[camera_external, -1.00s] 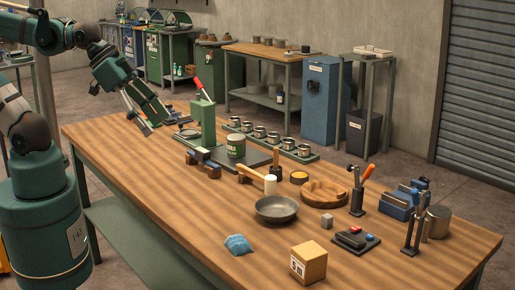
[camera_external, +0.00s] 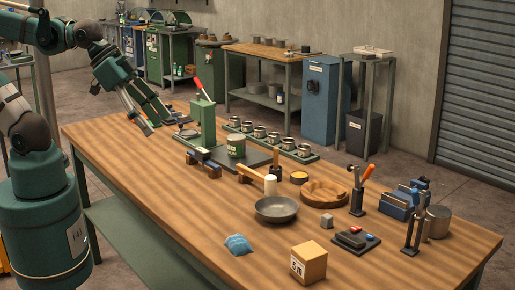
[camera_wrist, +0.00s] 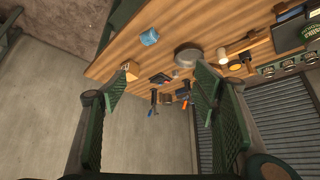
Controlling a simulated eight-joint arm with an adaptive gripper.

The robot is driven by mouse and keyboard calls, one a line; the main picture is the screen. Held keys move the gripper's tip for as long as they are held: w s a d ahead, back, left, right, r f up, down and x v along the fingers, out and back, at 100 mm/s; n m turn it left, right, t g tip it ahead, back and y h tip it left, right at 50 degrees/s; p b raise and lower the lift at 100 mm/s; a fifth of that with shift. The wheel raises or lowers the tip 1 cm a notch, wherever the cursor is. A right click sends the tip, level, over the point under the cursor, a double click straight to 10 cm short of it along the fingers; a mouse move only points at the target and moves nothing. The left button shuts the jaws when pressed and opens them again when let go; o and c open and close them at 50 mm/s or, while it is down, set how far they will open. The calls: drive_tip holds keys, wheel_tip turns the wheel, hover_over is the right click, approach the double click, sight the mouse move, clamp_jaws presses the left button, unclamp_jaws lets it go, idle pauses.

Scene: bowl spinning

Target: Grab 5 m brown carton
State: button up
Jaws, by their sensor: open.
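The brown carton (camera_external: 309,263) is a small box with a white label reading "5 m" on its left face. It stands upright near the front edge of the wooden table, and it also shows small in the wrist view (camera_wrist: 131,70), left of centre. My gripper (camera_external: 148,116) is open and empty, above the far left end of the table, well away from the carton. In the wrist view its two green fingers (camera_wrist: 160,88) are spread wide, with nothing between them but distant table items and wall.
A blue bag (camera_external: 238,245) lies left of the carton and a dark bowl (camera_external: 276,210) stands behind it. A black tray (camera_external: 355,241) is to the right. The table's left front area is clear.

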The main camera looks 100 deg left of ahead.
drive_tip(key=w, duration=0.1)
drive_tip(key=m+g+p, duration=0.2)
drive_tip(key=m+g, duration=0.5)
drive_tip(key=m, duration=0.4)
hover_over(310, 250)
wheel_tip(310, 250, down, 21)
drive_tip(key=shift+s+a+f, duration=0.1)
drive_tip(key=shift+f, duration=0.1)
drive_tip(key=shift+w+f, duration=0.2)
drive_tip(key=shift+f, duration=0.25)
drive_tip(key=shift+f, duration=1.25)
